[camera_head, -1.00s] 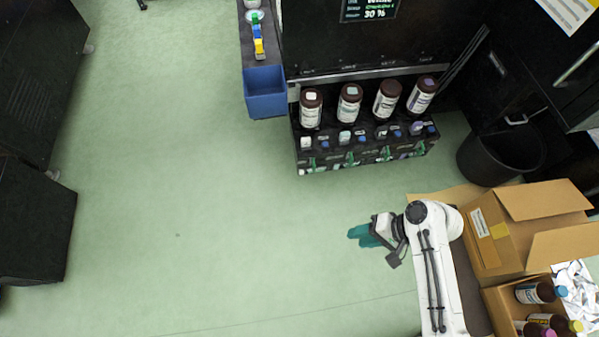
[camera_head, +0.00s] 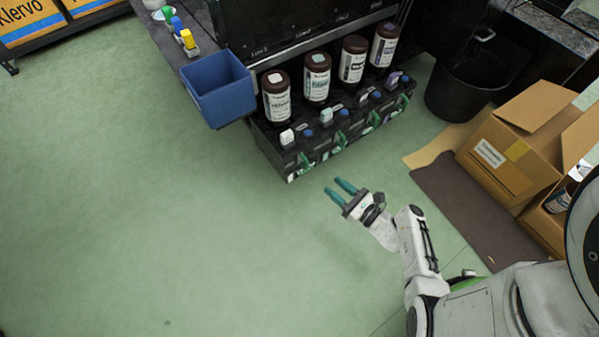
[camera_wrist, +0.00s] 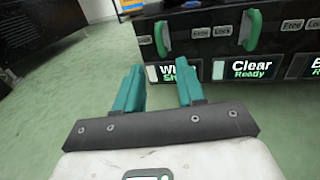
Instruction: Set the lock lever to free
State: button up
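My gripper (camera_head: 333,186) is open and empty, its two teal fingers apart. It hangs over the floor in front of the black bottle station (camera_head: 275,150). In the wrist view the fingers (camera_wrist: 158,68) point at the station front, apart from it. Two green lock levers show there: a left one (camera_wrist: 163,38) above the "White" display and a right one (camera_wrist: 251,30) above the "Clear" display (camera_wrist: 250,69), which reads "Ready". Small "Free" and "Lock" labels (camera_wrist: 213,32) sit between them. I cannot tell which label each lever stands at. The white display is partly hidden by a finger.
Several brown bottles (camera_head: 316,78) stand on the station. A blue bin (camera_head: 220,90) hangs at its left corner. A black waste bin (camera_head: 463,92) and open cardboard boxes (camera_head: 508,155) are on the right. The green floor to the left is clear.

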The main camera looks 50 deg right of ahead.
jog(key=w+b, duration=0.2)
jog(key=w, duration=0.8)
jog(key=shift+w+d+b, duration=0.35)
jog(key=shift+d+b, duration=0.05)
jog(key=shift+d, duration=0.05)
jog(key=shift+c, duration=0.5)
grip_shut()
